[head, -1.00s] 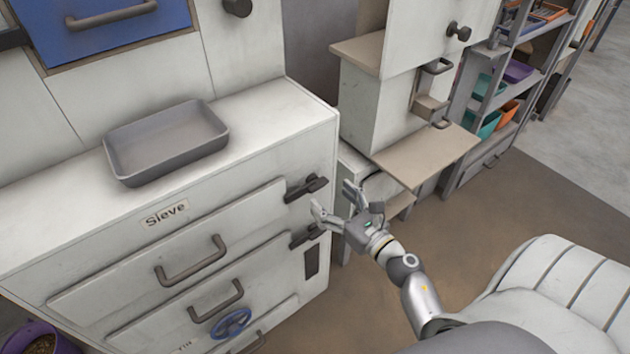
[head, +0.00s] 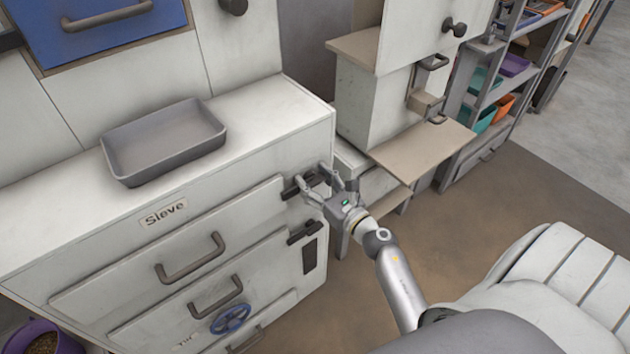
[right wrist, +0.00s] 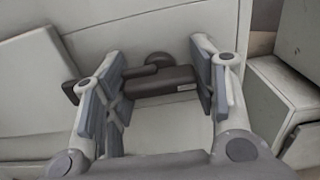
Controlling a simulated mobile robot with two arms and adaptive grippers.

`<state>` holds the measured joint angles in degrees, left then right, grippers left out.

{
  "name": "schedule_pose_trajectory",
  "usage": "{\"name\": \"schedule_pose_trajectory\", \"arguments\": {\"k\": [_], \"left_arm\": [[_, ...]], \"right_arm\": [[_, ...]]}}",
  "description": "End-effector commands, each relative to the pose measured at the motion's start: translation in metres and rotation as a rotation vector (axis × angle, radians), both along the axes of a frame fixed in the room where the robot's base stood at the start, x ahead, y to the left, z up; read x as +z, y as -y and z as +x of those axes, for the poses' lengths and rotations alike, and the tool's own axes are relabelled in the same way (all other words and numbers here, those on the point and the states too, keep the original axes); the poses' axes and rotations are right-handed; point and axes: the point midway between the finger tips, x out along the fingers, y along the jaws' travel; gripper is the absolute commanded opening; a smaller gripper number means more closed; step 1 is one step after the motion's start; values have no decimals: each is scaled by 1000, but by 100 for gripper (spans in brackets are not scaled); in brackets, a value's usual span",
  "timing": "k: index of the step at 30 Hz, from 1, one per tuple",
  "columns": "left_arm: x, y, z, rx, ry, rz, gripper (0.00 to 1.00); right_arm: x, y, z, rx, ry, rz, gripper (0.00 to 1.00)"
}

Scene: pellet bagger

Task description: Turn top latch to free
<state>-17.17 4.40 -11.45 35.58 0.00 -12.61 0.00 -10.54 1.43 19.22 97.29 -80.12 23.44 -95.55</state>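The top latch (head: 302,184) is a dark bar on the right end of the cabinet front, beside the upper drawer marked "Sieve". In the right wrist view the latch (right wrist: 160,80) lies roughly level, with a round pivot above it. My right gripper (head: 312,182) is at the latch with its fingers spread. In the right wrist view the open gripper (right wrist: 160,92) has a finger pad on each side of the latch, and the right pad is close to its end. Whether either pad touches is unclear. My left gripper is not in view.
A second dark latch (head: 304,232) sits just below, beside the lower drawer. The drawers have bar handles (head: 190,258), and a blue handwheel (head: 230,319) is lower down. A grey tray (head: 164,142) stands on the cabinet top. A beige shelf (head: 424,152) juts out at right.

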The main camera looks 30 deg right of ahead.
Motion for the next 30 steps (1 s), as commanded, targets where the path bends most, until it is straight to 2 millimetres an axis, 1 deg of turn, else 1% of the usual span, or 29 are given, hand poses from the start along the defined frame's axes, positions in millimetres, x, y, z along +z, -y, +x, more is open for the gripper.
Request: {"name": "schedule_pose_trajectory", "arguments": {"k": [1,3,4,10,14,20,30], "left_arm": [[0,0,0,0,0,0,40],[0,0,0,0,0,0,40],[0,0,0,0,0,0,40],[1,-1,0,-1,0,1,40],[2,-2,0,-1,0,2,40],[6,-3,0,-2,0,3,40],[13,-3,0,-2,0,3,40]], "right_arm": [[0,0,0,0,0,0,39],[0,0,0,0,0,0,30],[0,0,0,0,0,0,29],[0,0,0,1,-1,17,29],[0,0,0,2,-6,58,29],[1,0,0,2,-16,182,29],[1,0,0,1,-41,497,29]]}}
